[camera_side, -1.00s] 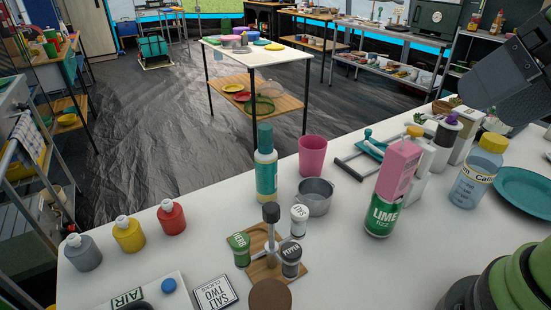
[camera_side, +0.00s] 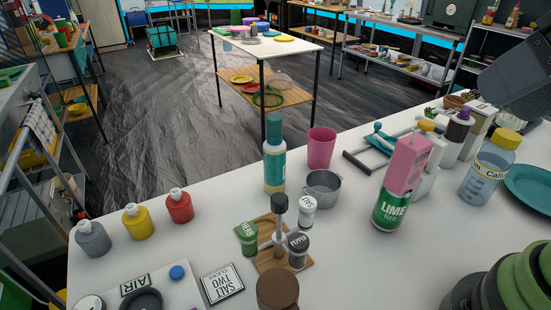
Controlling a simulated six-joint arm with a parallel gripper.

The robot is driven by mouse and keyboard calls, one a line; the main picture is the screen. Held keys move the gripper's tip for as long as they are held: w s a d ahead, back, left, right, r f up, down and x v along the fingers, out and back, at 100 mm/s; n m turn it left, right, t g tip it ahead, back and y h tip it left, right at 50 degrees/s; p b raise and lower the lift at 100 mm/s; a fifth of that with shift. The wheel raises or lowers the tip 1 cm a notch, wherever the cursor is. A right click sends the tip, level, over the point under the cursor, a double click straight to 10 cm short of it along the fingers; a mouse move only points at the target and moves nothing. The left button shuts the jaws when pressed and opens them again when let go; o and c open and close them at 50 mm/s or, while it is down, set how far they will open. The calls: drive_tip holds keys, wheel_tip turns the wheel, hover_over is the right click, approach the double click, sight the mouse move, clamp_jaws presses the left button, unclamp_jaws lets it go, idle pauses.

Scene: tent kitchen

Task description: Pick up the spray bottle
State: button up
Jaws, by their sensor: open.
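A tall white bottle with a teal label and a teal top (camera_side: 274,155) stands upright near the far edge of the white table. It looks most like the spray bottle, though its nozzle is too small to make out. Nothing is touching it except the table. A pink cup (camera_side: 320,148) and a grey metal pot (camera_side: 322,188) stand close on its right. The jaws of my gripper do not show in this view. A dark grey block at the upper right may be part of my arm, but I cannot tell.
A wooden condiment rack (camera_side: 296,262) with shakers stands in front. Grey, yellow and red small bottles (camera_side: 130,222) are at left. A green lime can (camera_side: 389,209) and a yellow-capped clear bottle (camera_side: 488,168) are at right. Bare white tabletop (camera_side: 225,195) lies left of the tall bottle.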

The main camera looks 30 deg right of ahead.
drive_tip(key=m+g+y, duration=0.1)
drive_tip(key=m+g, duration=0.3)
drive_tip(key=m, duration=1.9)
hover_over(279, 118)
drive_tip(key=s+d, duration=0.2)
wheel_tip(279, 118, down, 8)
drive_tip(key=shift+m, duration=0.5)
drive_tip(key=x, duration=0.4)
drive_tip(key=shift+f, duration=0.2)
drive_tip(key=x, duration=0.5)
drive_tip(key=shift+a+f, duration=0.15)
drive_tip(key=shift+f, duration=0.25)
clamp_jaws()
